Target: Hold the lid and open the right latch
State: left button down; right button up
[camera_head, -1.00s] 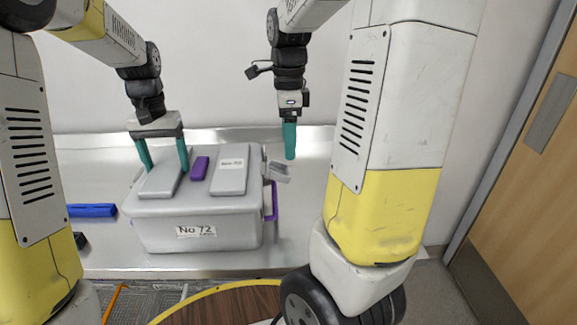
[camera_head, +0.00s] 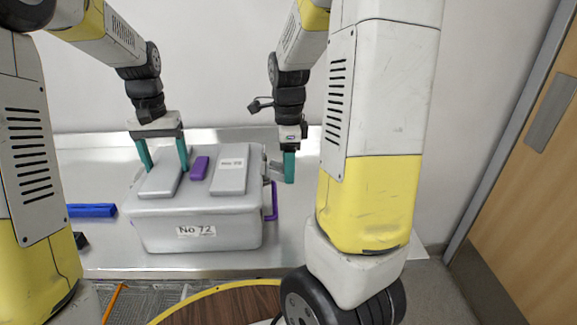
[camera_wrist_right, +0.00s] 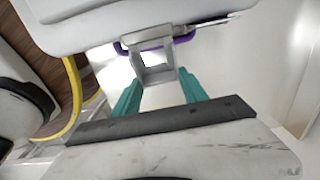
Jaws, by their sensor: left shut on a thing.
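The grey box (camera_head: 220,230), labelled "No 72", stands on the counter with its lid (camera_head: 203,175) on it. My left gripper (camera_head: 163,158) is shut on the left raised panel (camera_head: 161,179) of the lid, one teal finger on each side. The right latch (camera_head: 273,171) sticks out from the box's right side. It also shows as a grey, hollow piece in the right wrist view (camera_wrist_right: 155,68). My right gripper (camera_head: 289,181) points down beside it. In the right wrist view its fingers (camera_wrist_right: 158,95) are apart, with the latch just beyond and between them; contact cannot be told.
A purple handle (camera_head: 274,203) hangs on the box's right side, and a purple piece (camera_head: 199,168) sits on the lid. A blue object (camera_head: 91,210) lies left of the box. A round wooden table with a yellow rim (camera_head: 225,300) is in front. The counter right of the box is clear.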

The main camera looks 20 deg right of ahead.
aim_at(266, 169)
grip_shut()
jog(key=shift+a+r+g+h, duration=0.2)
jog(key=shift+r+h, duration=0.15)
jog(key=shift+h, duration=0.2)
jog(key=shift+a+r+g+h, duration=0.1)
jog(key=shift+r+g+h, duration=0.15)
jog(key=shift+h, duration=0.3)
jog(key=shift+w+a+r+g+h, duration=0.1)
jog(key=shift+r+g+h, duration=0.15)
jog(key=shift+r+h, duration=0.65)
jog(key=shift+f, duration=0.25)
jog(key=o, duration=0.8)
grip_release()
jog(key=v, duration=1.2)
jog(key=shift+a+f, duration=0.1)
jog(key=shift+a, duration=0.15)
